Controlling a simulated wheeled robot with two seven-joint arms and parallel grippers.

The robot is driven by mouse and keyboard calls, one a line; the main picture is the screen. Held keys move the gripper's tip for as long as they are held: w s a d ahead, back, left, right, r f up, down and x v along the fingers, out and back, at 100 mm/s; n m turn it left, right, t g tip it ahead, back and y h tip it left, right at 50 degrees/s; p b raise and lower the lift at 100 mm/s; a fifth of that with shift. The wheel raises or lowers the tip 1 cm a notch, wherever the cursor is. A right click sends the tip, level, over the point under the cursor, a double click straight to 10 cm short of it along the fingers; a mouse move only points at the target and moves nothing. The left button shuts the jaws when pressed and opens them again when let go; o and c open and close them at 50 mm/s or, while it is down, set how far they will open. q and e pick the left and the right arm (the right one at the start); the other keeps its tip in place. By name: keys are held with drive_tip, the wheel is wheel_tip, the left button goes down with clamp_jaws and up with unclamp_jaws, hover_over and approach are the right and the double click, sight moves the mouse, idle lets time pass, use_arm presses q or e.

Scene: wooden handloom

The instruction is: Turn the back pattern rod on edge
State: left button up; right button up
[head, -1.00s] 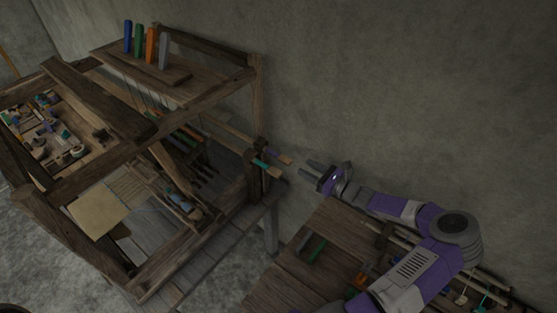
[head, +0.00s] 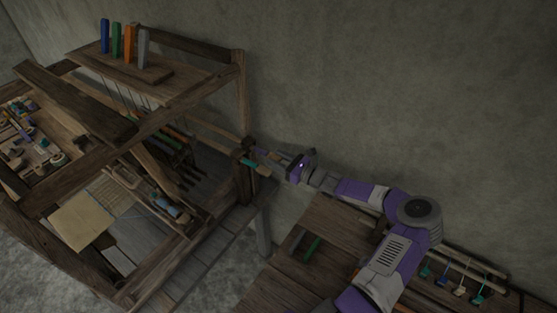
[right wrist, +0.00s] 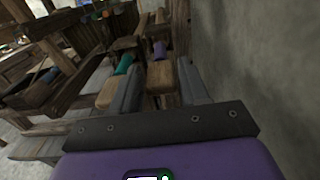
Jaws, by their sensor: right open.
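Two pattern rods stick out of the loom's right side in the head view. The rod nearer the wall has a purple band (head: 262,153); the other has a teal band (head: 254,164). My right gripper (head: 277,160) is at their ends, its fingers pointing left at the loom. In the right wrist view the fingers (right wrist: 158,82) are open, with the bare wooden end of the purple-banded rod (right wrist: 162,80) between them. The teal-banded rod (right wrist: 124,64) lies outside the left finger. Contact with the rod cannot be told. My left gripper is not in view.
The loom frame (head: 241,110) stands just left of the gripper, with a wall (head: 400,90) behind. A wooden bench (head: 325,235) lies below my right arm, holding a green piece (head: 312,248). Coloured blocks (head: 116,40) stand on the loom's top shelf.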

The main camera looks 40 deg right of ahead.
drive_tip(key=c, duration=0.7)
drive_tip(key=shift+n, duration=0.3)
drive_tip(key=n+p, duration=0.2)
drive_tip(key=n, duration=0.1)
drive_tip(key=shift+a+r, duration=0.1)
drive_tip(key=n+p, duration=0.2)
drive_tip(key=n, duration=0.3)
drive_tip(key=n+p, duration=0.1)
drive_tip(key=n, duration=0.4)
drive_tip(key=shift+p, duration=0.4)
drive_tip(key=shift+a+f+n+p, duration=0.15)
drive_tip(key=shift+n+p, duration=0.1)
drive_tip(key=shift+n, duration=0.8)
drive_tip(key=shift+d+f+n+p, duration=0.1)
drive_tip(key=shift+n+p, duration=0.15)
drive_tip(key=shift+n, duration=0.8)
